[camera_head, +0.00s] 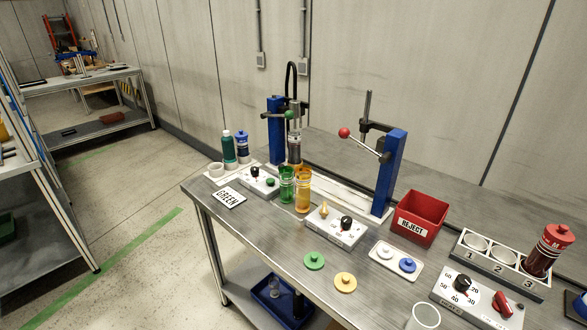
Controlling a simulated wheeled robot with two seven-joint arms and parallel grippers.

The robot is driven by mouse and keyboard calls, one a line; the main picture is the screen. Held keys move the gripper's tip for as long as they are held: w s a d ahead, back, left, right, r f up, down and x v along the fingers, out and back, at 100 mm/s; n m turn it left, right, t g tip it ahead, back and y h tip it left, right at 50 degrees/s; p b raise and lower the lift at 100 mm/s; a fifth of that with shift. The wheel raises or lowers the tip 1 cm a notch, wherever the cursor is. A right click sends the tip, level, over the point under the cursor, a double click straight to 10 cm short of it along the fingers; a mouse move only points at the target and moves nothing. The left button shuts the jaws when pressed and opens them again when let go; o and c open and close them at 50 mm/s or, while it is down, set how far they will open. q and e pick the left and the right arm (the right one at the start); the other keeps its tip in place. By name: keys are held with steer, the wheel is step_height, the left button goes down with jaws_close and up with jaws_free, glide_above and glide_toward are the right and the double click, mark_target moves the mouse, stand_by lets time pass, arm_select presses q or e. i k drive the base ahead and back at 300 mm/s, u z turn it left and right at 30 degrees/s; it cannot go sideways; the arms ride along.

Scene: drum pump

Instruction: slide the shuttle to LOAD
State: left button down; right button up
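A long white rail (345,193) runs along the back of the bench between two blue posts. The left post (275,130) has a green-knobbed lever (289,114) and a black hose. The right post (391,170) has a red-knobbed lever (344,133). A clear cylinder (295,150) stands beside the left post, above the rail's left end. I cannot clearly make out the shuttle, and no LOAD mark is readable. A green cup (287,186) and an orange cup (303,190) stand in front of the rail's left part and hide some of it. Neither gripper is in view.
A red REJECT bin (419,215), loose lids (314,261), a numbered rack (470,262) holding a red-capped bottle (549,250), a dial box (475,298) and a pale cup (423,316) fill the right.

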mark_target(295, 166)
steer(key=u, duration=1.7)
steer(key=i, duration=1.05)
steer(key=z, duration=2.55)
